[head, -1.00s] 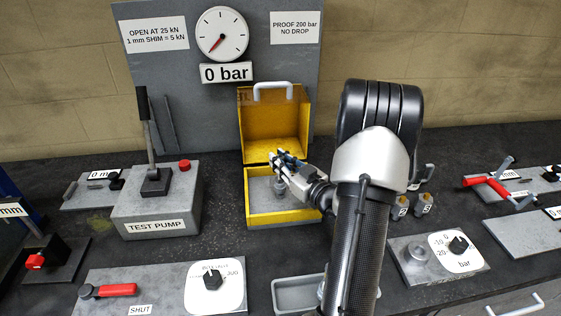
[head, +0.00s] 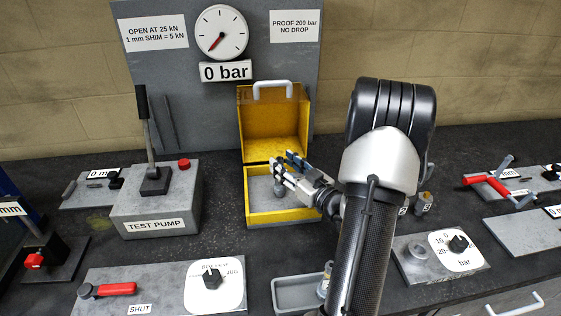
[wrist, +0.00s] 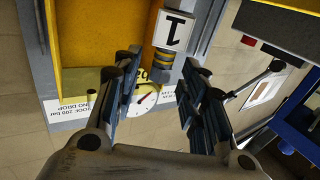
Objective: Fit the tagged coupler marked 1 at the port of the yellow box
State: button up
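The yellow box (head: 283,217) stands open on the bench with its lid raised. My gripper (head: 285,172) is over the box's open front, its fingers spread apart. In the wrist view, a white tag marked 1 (wrist: 174,31) shows upside down beside the yellow box (wrist: 85,40). Whether the coupler is seated on the port cannot be told.
The test pump (head: 157,205) stands left of the box. A grey tray (head: 292,294) with a small part lies in front. Another tagged coupler (head: 425,203) stands right, partly behind my arm. The pressure gauge (head: 221,32) reads 0 bar. A dial plate (head: 440,258) is front right.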

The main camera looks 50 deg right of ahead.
jog(key=s, duration=0.3)
jog(key=s+a, duration=0.1)
jog(key=s, duration=0.5)
jog(key=shift+s+a, duration=0.3)
jog(key=shift+a, duration=0.05)
jog(key=shift+w, duration=0.15)
